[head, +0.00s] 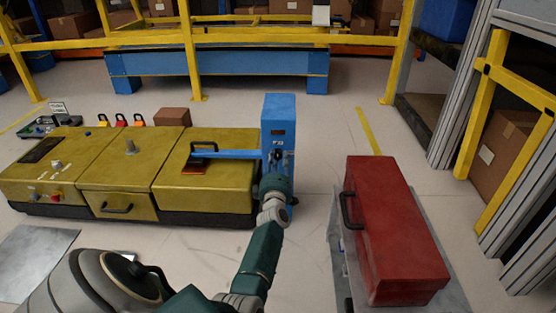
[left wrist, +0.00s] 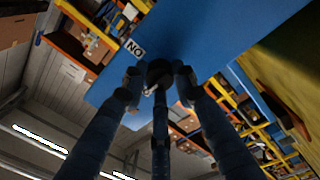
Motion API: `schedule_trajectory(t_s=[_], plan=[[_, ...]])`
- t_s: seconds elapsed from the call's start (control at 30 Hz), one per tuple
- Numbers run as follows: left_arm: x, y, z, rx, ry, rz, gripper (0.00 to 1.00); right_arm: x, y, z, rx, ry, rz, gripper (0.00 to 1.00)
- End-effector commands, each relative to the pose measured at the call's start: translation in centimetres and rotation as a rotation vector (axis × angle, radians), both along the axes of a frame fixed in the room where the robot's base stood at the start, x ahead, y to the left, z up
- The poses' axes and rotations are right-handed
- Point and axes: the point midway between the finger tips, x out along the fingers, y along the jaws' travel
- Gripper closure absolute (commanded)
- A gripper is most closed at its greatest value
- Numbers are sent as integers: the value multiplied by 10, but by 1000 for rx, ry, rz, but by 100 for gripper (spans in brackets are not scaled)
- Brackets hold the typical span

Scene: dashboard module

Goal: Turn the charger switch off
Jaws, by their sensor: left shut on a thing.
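The blue charger post (head: 279,115) stands upright at the right end of the yellow-green module, with a small dark display near its top. A blue bar (head: 232,154) reaches left from it over the module. My left gripper (head: 277,160) is at the front face of the post. In the left wrist view its three fingers (left wrist: 158,84) are closed around a dark round switch knob (left wrist: 159,70) on the blue face (left wrist: 190,35). A small white label (left wrist: 135,47) beside it carries letters like an inverted "ON". The fingers partly hide the knob, so its setting is unclear. My right gripper is out of view.
The yellow-green module (head: 120,175) lies to the left of the post. A red case (head: 395,225) sits on a grey cart to the right. Small padlocks (head: 121,120) and a brown box (head: 172,117) are behind the module. Yellow rails (head: 200,45) stand at the back.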

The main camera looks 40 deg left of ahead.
Motion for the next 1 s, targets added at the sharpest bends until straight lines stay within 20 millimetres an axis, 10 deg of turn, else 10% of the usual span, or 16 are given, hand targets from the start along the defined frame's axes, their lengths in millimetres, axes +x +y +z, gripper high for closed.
schedule_trajectory(t_s=[0.5, 0.53, 0.6, 1.0], plan=[[-4, 9, 6, -6, -21, 15, 98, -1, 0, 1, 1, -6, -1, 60], [-4, 9, 6, -6, -21, 15, 66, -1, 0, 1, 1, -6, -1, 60], [-4, 8, 6, -5, -21, 15, 53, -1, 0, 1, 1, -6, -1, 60], [-9, -3, 0, -11, -14, 6, 53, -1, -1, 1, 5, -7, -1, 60]])
